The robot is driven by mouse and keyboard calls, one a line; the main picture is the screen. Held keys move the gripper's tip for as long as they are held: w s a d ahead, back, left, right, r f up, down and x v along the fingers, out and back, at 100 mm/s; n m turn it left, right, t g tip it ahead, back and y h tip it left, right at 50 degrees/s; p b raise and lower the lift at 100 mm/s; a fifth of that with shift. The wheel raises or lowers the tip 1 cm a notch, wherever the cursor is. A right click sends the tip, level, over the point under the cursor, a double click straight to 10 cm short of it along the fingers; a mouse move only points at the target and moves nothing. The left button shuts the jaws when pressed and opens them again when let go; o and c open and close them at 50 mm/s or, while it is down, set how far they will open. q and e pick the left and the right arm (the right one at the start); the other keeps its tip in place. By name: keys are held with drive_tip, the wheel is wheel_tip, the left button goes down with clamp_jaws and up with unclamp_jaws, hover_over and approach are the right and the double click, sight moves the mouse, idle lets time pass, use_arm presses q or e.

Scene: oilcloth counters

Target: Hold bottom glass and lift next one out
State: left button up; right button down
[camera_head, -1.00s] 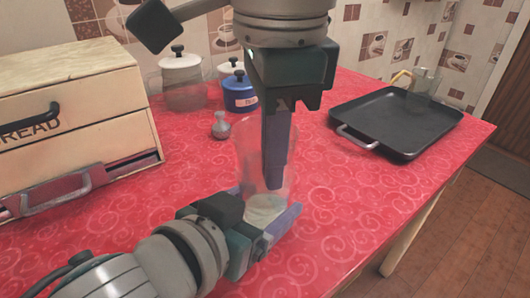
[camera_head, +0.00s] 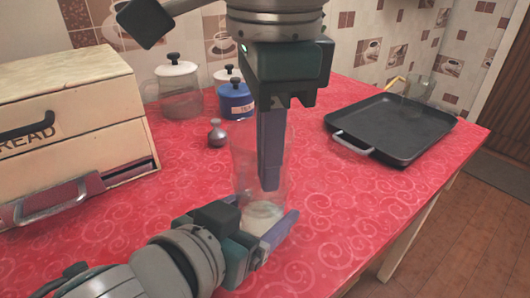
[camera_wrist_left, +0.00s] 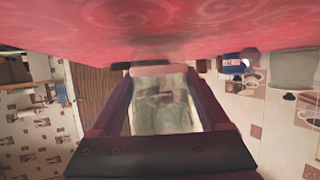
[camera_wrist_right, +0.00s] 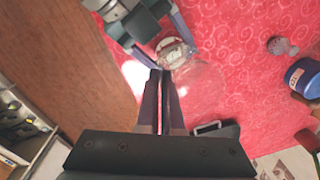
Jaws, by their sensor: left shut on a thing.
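A clear stack of nested glasses (camera_head: 244,175) stands upright on the red counter; transparency hides how many there are. My left gripper (camera_head: 278,226) is shut around the bottom glass (camera_head: 262,214) near its base. The pale glass also shows between the left fingers in the left wrist view (camera_wrist_left: 160,104). My right gripper (camera_head: 270,185) points straight down at the upper part of the stack, its fingers overlapping the glass. In the right wrist view its fingers (camera_wrist_right: 161,73) lie close together with a narrow gap, beside the faint glass wall; whether they grip it is unclear.
A black tray (camera_head: 390,125) with a clear glass vessel (camera_head: 419,87) sits at right. A bread box (camera_head: 75,125) stands at left. A glass jar (camera_head: 178,95), blue pot (camera_head: 236,98) and small grey shaker (camera_head: 217,134) stand behind.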

wheel_tip(320, 180, up, 9)
drive_tip(key=shift+r, duration=0.1)
use_arm(q)
drive_tip(key=o, duration=1.5)
